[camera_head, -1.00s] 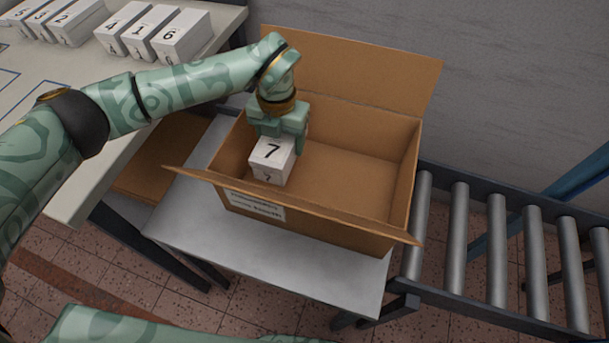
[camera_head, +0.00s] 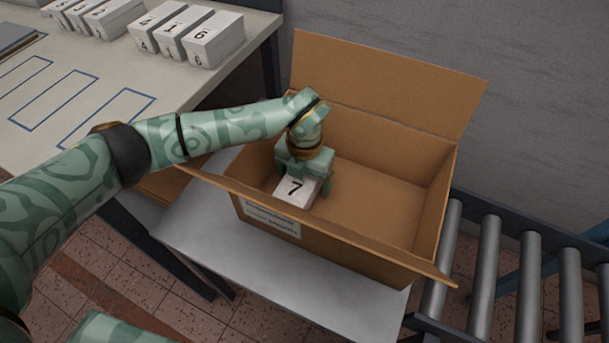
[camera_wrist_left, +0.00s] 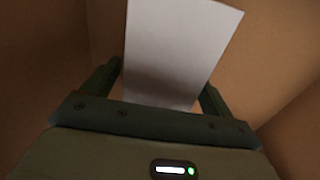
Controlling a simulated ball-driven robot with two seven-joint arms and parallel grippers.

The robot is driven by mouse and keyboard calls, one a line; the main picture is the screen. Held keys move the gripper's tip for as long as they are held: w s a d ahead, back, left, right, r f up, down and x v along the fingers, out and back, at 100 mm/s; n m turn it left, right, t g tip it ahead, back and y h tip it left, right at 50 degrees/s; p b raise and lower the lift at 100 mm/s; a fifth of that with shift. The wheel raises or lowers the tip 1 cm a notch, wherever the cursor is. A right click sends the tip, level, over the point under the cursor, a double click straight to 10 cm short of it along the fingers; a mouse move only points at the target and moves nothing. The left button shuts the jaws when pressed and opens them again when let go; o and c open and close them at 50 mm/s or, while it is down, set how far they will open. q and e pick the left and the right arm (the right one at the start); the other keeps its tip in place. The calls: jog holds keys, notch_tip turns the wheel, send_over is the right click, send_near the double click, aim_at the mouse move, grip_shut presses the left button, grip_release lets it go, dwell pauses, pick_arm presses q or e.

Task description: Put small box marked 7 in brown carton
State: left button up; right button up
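The small white box marked 7 (camera_head: 297,188) is inside the brown carton (camera_head: 400,207), near its left end. Its lower part is hidden behind the carton's front flap, so I cannot tell whether it touches the floor. My left gripper (camera_head: 304,180) reaches down into the carton with its fingers on either side of the box and appears shut on it. In the left wrist view the box (camera_wrist_left: 175,55) shows as a plain white face between the fingers (camera_wrist_left: 160,85). My right gripper is not in view.
The carton's flaps stand open on a grey table (camera_head: 215,232). Its middle and right side are empty. A roller conveyor (camera_head: 520,275) lies to the right. Several other numbered white boxes (camera_head: 215,38) stand on the pale table at upper left, beside blue outlines.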

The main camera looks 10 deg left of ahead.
pick_arm(q)
notch_tip(320, 180, up, 11)
jog(key=p, duration=0.4)
jog(key=shift+r+p, duration=0.15)
jog(key=shift+p, duration=0.15)
jog(key=shift+r, duration=0.5)
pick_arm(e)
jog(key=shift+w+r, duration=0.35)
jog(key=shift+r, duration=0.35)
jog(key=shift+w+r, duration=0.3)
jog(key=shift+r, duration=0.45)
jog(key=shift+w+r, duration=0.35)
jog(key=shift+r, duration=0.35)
